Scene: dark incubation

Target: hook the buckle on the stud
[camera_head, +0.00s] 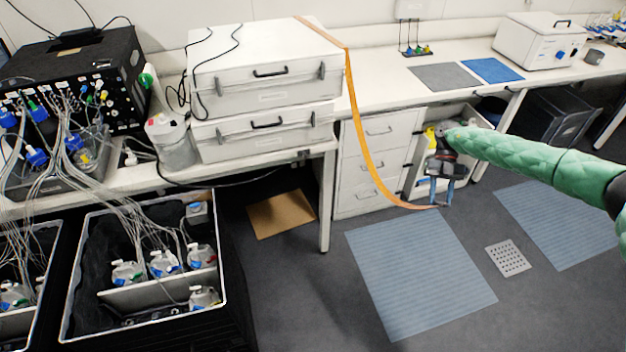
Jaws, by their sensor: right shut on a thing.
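An orange strap (362,122) runs over the top of two stacked white cases, the upper case (215,82) and the lower case (222,143). It hangs down at their right side and curves out to my right gripper (441,203). My right gripper points down and is shut on the strap's end, where the buckle is too small and covered to make out. It is low, in front of the open cabinet and well away from the cases. I cannot make out the stud. My left gripper is not in view.
The white bench (375,92) runs along the wall, with drawers (375,165) below. Black bins with bottles (165,263) stand at lower left. A brown sheet (281,213) and blue mats (418,275) lie on the floor. The floor in front is free.

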